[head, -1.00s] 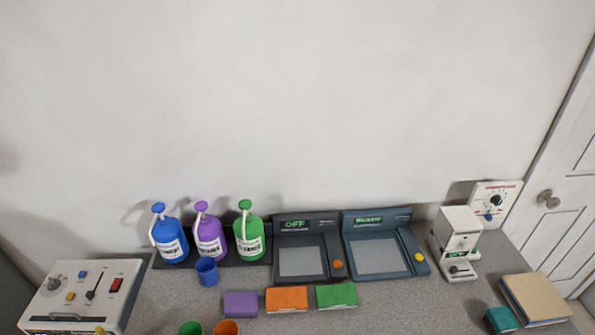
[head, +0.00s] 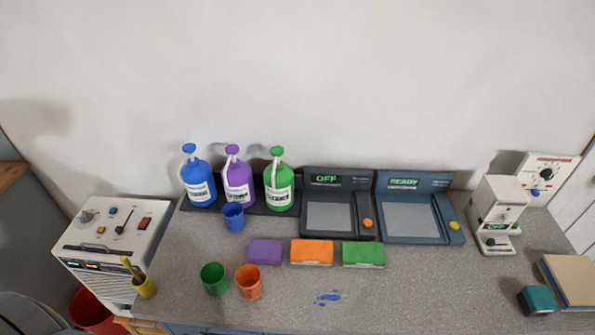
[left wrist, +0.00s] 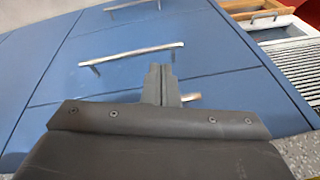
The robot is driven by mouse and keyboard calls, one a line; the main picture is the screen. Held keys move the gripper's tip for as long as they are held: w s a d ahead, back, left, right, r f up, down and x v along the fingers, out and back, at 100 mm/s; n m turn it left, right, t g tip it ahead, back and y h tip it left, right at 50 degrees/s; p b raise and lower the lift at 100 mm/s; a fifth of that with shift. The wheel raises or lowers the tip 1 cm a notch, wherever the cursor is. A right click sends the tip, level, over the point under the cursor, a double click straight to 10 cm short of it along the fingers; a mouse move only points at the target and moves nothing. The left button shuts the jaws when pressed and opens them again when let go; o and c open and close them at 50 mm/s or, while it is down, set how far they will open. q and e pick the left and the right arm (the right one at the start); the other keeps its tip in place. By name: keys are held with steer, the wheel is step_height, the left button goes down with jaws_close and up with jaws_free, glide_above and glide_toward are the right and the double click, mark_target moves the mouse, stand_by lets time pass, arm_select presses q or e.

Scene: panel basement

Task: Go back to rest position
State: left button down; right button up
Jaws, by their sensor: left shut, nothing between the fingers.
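My left gripper (left wrist: 161,86) shows in the left wrist view, shut and empty, in front of blue drawer fronts (left wrist: 45,70) with metal bar handles (left wrist: 132,54). It does not appear to hold anything. Neither gripper shows in the head view. My right gripper is in no frame.
The grey counter (head: 400,290) holds blue, purple and green pump bottles (head: 279,187), two dark devices (head: 340,215), coloured blocks (head: 312,252) and cups (head: 249,283). A white control box (head: 115,240) stands left. A blue spill (head: 328,297) lies near the front. A red bin (head: 90,312) is at lower left.

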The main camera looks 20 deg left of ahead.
arm_select(q)
steer(key=s+f+b, duration=0.2)
steer(key=s+f, duration=0.3)
steer(key=f, duration=0.4)
steer(key=s+d+f+g+b, duration=0.1)
steer(key=s+f+b, duration=0.2)
steer(key=f, duration=0.6)
steer(key=s+f+b, duration=0.2)
steer(key=s+f, duration=0.6)
steer(key=f, duration=0.1)
steer(key=shift+d, duration=0.15)
